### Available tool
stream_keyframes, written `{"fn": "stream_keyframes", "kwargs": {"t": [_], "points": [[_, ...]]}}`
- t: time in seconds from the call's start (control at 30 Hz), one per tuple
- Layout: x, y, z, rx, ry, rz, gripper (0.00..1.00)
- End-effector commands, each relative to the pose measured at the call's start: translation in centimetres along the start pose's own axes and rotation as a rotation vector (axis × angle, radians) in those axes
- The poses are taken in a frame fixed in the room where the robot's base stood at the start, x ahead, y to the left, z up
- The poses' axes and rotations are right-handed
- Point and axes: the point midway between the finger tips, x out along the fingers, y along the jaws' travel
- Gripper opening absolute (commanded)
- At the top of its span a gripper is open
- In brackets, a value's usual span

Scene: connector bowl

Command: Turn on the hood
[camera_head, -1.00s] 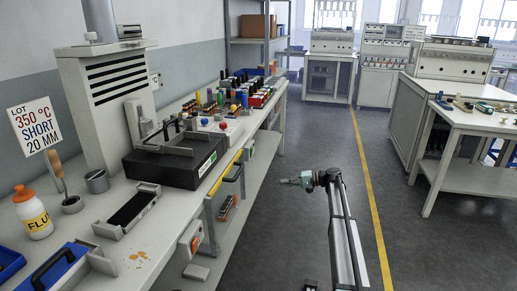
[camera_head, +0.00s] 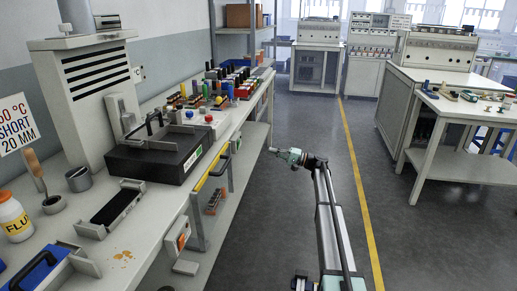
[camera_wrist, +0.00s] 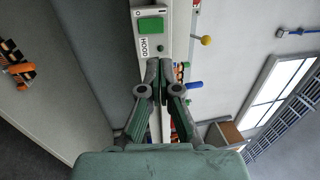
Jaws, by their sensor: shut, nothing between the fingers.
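A pale control box labelled HOOD (camera_wrist: 147,12) shows at the top of the wrist view, turned sideways. It bears a green rectangle (camera_wrist: 151,26) and a small dark round part beside the label. In the head view, a small pale box with green on it (camera_head: 236,144) sits at the bench's front edge; its label is too small to read. My gripper (camera_head: 271,150) is over the aisle, just right of that box and apart from it. In the wrist view my gripper's fingertips (camera_wrist: 157,68) are together and empty, pointing toward the HOOD box. Contact cannot be told.
The long bench (camera_head: 150,235) on the left holds a black soldering unit (camera_head: 155,155), a louvred tower (camera_head: 95,85) and several colourful connectors (camera_head: 215,90). A white table (camera_head: 465,115) stands at the right. The grey floor between them is clear, with a yellow line.

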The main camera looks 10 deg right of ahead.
Motion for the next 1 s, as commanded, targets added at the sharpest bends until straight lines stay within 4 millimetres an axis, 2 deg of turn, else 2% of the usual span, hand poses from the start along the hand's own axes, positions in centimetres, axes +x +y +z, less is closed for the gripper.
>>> {"fn": "stream_keyframes", "kwargs": {"t": [0.17, 0.6, 0.8, 1.0], "points": [[2.2, 0.0, 0.0, 0.0, -0.001, 0.0, 0.0], [10.5, 0.1, 0.0, 0.0, -0.002, 0.0, 0.0], [12.7, 0.0, 0.0, 0.0, -0.001, 0.0, 0.0], [13.5, 0.0, 0.0, 0.001, 0.0, 0.0, 0.0]]}}
